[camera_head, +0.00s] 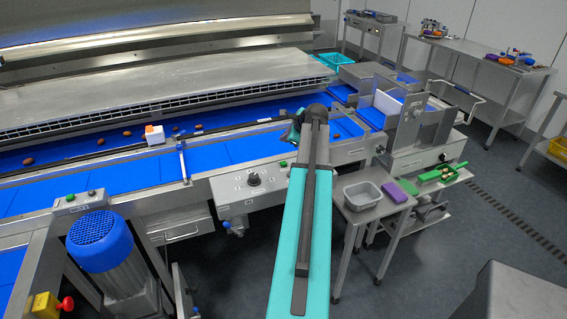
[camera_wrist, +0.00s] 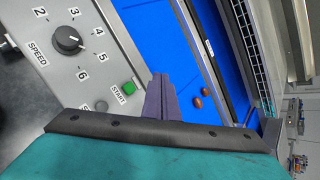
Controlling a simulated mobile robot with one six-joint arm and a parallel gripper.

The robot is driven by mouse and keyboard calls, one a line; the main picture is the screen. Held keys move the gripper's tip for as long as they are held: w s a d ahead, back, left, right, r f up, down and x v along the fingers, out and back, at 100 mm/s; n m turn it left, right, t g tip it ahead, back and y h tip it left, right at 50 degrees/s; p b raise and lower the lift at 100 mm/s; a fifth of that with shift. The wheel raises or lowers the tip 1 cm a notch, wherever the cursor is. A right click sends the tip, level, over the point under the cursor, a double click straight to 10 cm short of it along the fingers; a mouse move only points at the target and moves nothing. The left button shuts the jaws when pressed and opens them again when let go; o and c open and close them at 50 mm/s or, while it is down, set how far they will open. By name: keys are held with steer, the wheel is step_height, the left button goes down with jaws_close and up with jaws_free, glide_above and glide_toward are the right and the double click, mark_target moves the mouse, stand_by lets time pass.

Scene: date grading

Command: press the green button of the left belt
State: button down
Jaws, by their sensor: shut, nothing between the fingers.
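A control panel (camera_head: 235,187) with a black dial (camera_head: 253,179) sits on the front of the belt machine. Its green button (camera_head: 283,164) is at the panel's right end. The wrist view shows this green START button (camera_wrist: 129,88) close up, beside the SPEED dial (camera_wrist: 68,39). My gripper (camera_wrist: 161,77) is shut and empty; its fingertips appear just right of the button in that view, over the blue belt's edge. Contact cannot be seen. In the head view my arm mostly hides the gripper. Another green button (camera_head: 91,192) is on a small box at the left.
A blue motor (camera_head: 100,240) and a red stop knob (camera_head: 67,303) are at the lower left. A side table holds a grey bin (camera_head: 362,195).

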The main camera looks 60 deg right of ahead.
steer(key=shift+f, duration=0.1)
steer(key=b, duration=0.5)
glide_above(283, 163)
steer(key=s, duration=0.1)
step_height(283, 163, down, 6)
steer(key=shift+s+a+f, duration=0.1)
steer(key=shift+s, duration=0.05)
steer(key=shift+f, duration=1.2)
